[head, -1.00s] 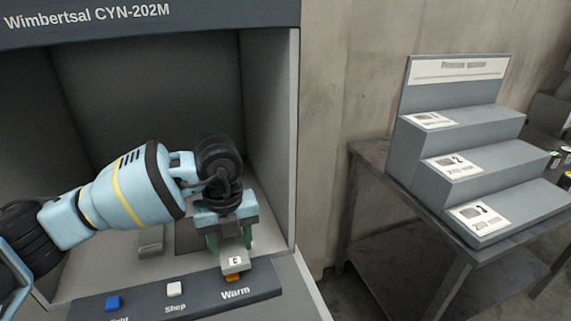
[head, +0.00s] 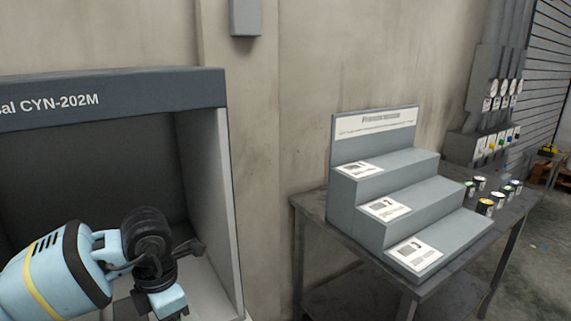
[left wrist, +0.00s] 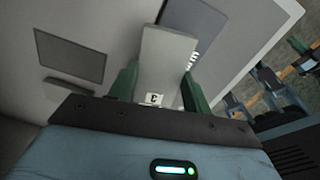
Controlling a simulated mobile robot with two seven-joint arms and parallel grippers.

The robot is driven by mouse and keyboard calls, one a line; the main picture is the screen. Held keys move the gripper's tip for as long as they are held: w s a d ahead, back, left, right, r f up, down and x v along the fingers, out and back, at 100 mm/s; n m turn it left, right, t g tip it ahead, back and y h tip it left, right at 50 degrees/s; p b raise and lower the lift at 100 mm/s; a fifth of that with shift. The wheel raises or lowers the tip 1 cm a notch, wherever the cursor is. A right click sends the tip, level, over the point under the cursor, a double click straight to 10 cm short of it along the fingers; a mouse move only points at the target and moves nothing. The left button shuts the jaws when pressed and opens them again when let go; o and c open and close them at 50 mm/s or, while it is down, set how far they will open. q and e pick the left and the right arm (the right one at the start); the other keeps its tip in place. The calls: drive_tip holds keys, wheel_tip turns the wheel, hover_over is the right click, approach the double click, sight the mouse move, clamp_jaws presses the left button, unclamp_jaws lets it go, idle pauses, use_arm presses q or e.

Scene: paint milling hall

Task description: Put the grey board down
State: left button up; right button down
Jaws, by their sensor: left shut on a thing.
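The grey board (left wrist: 168,50), a flat pale piece with a small "C" label near its base, shows in the left wrist view. My left gripper (left wrist: 160,88) is shut on it, with one green finger on each side. In the head view my left gripper (head: 165,302) is at the lower left, in front of the booth opening. Its fingertips and the board are cut off by the bottom edge there. I cannot tell whether the board touches anything below it. My right gripper is in neither view.
The grey booth (head: 206,165) stands at the left, its front partly cut off. To its right, a dark metal table (head: 310,218) bears a grey three-step stand (head: 345,205) with a card on each step. Several small paint cans (head: 485,207) stand at the table's right end.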

use_arm(q)
drive_tip(key=m, duration=0.6)
drive_tip(key=shift+s+r+m+p, duration=0.3)
drive_tip(key=shift+s+r, duration=0.05)
drive_tip(key=shift+r, duration=0.05)
drive_tip(key=m, duration=0.6)
drive_tip(key=shift+s+a+r+p, duration=0.15)
drive_tip(key=shift+s+r+p, duration=0.15)
drive_tip(key=shift+s, duration=0.05)
drive_tip(key=m, duration=0.3)
drive_tip(key=shift+s+r, duration=0.15)
drive_tip(key=m, duration=0.5)
drive_tip(key=shift+s+r+p, duration=0.25)
drive_tip(key=shift+p, duration=0.15)
drive_tip(key=m, duration=0.3)
drive_tip(key=shift+s+a+r, duration=0.1)
drive_tip(key=shift+s+r, duration=0.05)
drive_tip(key=shift+s+m, duration=0.15)
drive_tip(key=shift+m, duration=1.25)
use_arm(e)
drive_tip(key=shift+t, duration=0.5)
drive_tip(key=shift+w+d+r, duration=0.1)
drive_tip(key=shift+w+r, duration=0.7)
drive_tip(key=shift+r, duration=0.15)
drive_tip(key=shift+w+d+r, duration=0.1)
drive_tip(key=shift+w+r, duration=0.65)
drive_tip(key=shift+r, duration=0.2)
